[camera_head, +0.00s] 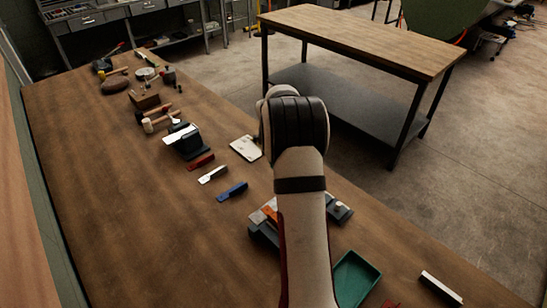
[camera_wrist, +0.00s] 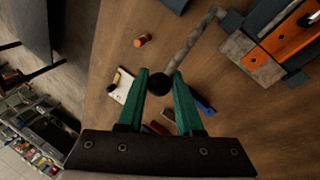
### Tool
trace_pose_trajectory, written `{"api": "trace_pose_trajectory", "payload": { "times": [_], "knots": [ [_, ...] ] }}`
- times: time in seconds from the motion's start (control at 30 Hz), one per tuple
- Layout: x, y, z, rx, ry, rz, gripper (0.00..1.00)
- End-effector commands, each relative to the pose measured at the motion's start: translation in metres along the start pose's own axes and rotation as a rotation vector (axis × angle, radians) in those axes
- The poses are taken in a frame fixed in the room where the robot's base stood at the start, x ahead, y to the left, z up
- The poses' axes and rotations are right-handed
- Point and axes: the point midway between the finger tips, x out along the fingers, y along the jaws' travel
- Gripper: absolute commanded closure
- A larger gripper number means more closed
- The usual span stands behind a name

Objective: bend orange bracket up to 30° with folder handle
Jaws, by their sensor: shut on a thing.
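My gripper (camera_wrist: 161,78) has green fingers, shut on the round black knob (camera_wrist: 159,84) of the folder handle (camera_wrist: 187,47) in the wrist view. The handle is a grey rod running from the knob up to the folder. The orange bracket (camera_wrist: 284,42) lies clamped in the dark folder (camera_wrist: 254,23) at the upper right, beside grey metal plates. Its bend angle cannot be told. In the head view, my arm hides the gripper and handle. The orange bracket (camera_head: 269,212) and part of the folder (camera_head: 262,234) show left of my arm.
Blue (camera_head: 232,191), white (camera_head: 213,175) and red (camera_head: 201,162) pieces lie on the bench left of my arm. A green tray (camera_head: 372,271) is to its right. A white card (camera_head: 246,148), a dark block device (camera_head: 187,145) and several tools stand farther back. The left bench surface is clear.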

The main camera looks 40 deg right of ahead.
Motion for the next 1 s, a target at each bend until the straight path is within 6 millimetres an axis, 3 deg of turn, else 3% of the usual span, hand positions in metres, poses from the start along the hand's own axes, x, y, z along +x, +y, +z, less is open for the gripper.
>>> {"api": "trace_pose_trajectory", "payload": {
  "times": [0.27, 0.6, 1.0],
  "knots": [
    [-0.020, 0.000, 0.021, 0.051, 0.150, 0.092, 1.00],
    [-0.033, -0.006, 0.041, 0.044, 0.146, 0.090, 1.00],
    [-0.037, -0.010, 0.049, 0.042, 0.144, 0.086, 1.00]
  ]
}}
